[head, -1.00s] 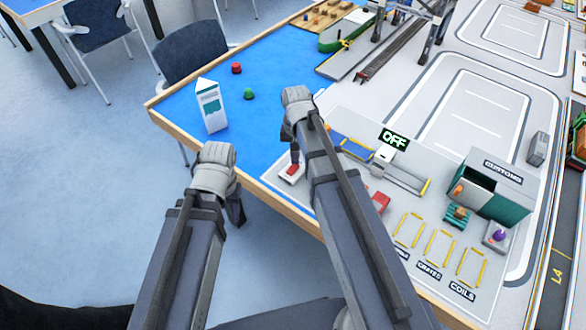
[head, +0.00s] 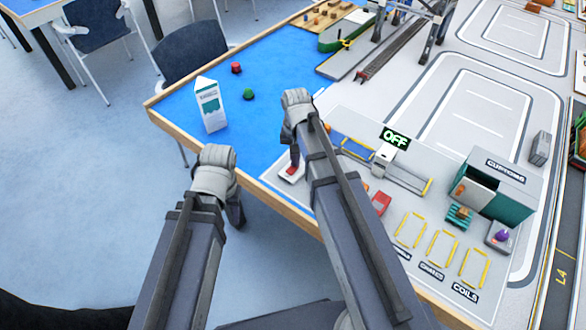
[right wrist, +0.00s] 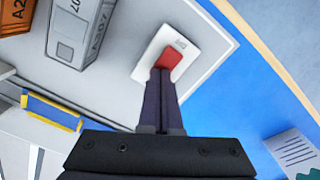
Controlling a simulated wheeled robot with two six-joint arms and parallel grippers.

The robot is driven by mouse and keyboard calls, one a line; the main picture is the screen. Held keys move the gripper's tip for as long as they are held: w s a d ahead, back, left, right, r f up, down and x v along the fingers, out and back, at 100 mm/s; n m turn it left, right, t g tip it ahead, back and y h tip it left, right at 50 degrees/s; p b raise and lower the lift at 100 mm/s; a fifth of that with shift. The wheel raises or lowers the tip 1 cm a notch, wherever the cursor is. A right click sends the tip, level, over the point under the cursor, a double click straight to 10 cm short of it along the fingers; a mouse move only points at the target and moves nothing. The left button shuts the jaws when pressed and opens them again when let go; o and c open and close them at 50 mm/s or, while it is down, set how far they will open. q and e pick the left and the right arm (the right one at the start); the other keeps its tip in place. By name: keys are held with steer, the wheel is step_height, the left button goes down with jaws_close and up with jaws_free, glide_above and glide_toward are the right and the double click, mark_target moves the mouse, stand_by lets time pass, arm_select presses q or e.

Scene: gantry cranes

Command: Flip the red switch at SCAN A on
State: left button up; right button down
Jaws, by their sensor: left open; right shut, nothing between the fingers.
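The red switch (right wrist: 172,58) sits on a small white plate (right wrist: 150,50) near the table's edge. In the head view the plate (head: 288,178) shows below my right gripper (head: 295,168), which hides most of the red part. In the right wrist view my right gripper (right wrist: 161,76) is shut and empty, its fingertips at the near end of the red switch; I cannot tell whether they press on it. The display (head: 395,138) on the scanner reads OFF in green. My left gripper (head: 238,222) is open, off the table's front edge, mostly hidden by its own wrist.
Grey and orange containers (right wrist: 80,30) lie beside the switch in the right wrist view. A red block (head: 381,203) sits right of my right arm.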

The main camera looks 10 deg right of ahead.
step_height(320, 180, up, 7)
steer(key=p, duration=0.7)
stand_by(0.3)
stand_by(0.3)
steer(key=s+a+n+h, duration=0.1)
steer(key=s+a+n, duration=0.7)
steer(key=s, duration=0.6)
steer(key=shift+s+a, duration=0.15)
steer(key=shift+a, duration=1.1)
